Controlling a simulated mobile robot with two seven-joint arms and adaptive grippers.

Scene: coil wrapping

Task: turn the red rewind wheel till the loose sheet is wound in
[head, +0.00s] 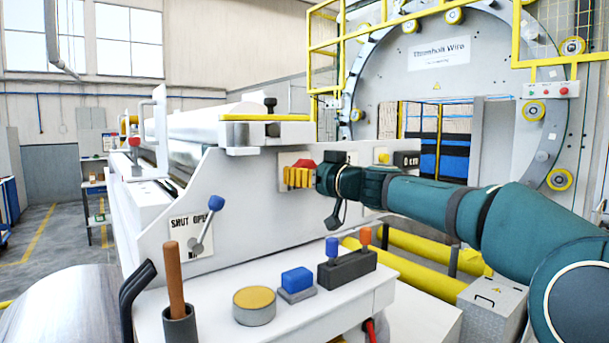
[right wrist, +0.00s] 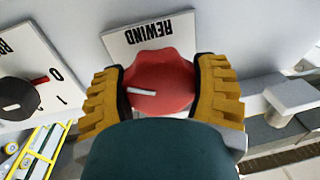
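The red rewind wheel (right wrist: 160,82) has a lobed rim and a white mark, in front of a plate marked REWIND (right wrist: 150,35). In the head view only a red part of the wheel (head: 305,163) shows above my fingers. My right gripper (right wrist: 160,90) has its yellow ribbed fingers on either side of the wheel, their dark pads against its rim; it also shows in the head view (head: 299,177). A pale roll (head: 210,122) lies behind the machine's side plate. I cannot make out a loose sheet. My left gripper is not in view.
A small display (head: 407,160) reads 0 cm, right of the wheel. A black knob (right wrist: 18,98) sits beside the wheel. A blue-tipped lever (head: 205,225) is on the side plate. The front shelf holds a wooden handle (head: 174,280) and a blue block (head: 297,279).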

